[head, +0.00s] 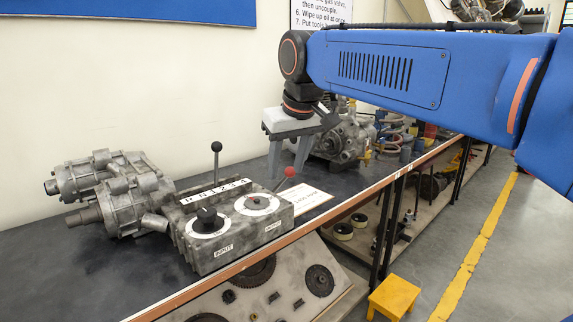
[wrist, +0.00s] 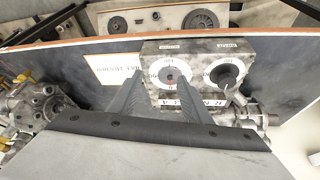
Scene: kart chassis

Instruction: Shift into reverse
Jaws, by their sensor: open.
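A grey gearbox control box (head: 240,232) sits on the bench, with a lettered gear strip (head: 213,191) starting with R and N along its top. A lever with a black knob (head: 216,147) stands upright behind the strip. A lever with a red knob (head: 290,172) leans right at the box's right end. My gripper (head: 287,176) is open, pointing down over that end, its fingers close to the red knob; contact cannot be told. In the wrist view my gripper (wrist: 161,82) frames a white dial (wrist: 169,74), and the strip (wrist: 190,106) is partly covered by a finger.
The INPUT dial with a black knob (head: 207,217) is on the box's left. A metal gearbox casing (head: 118,190) lies left. Another machine unit (head: 345,140) stands behind my gripper. A white card (head: 307,200) lies right of the box. A yellow stool (head: 394,297) is on the floor.

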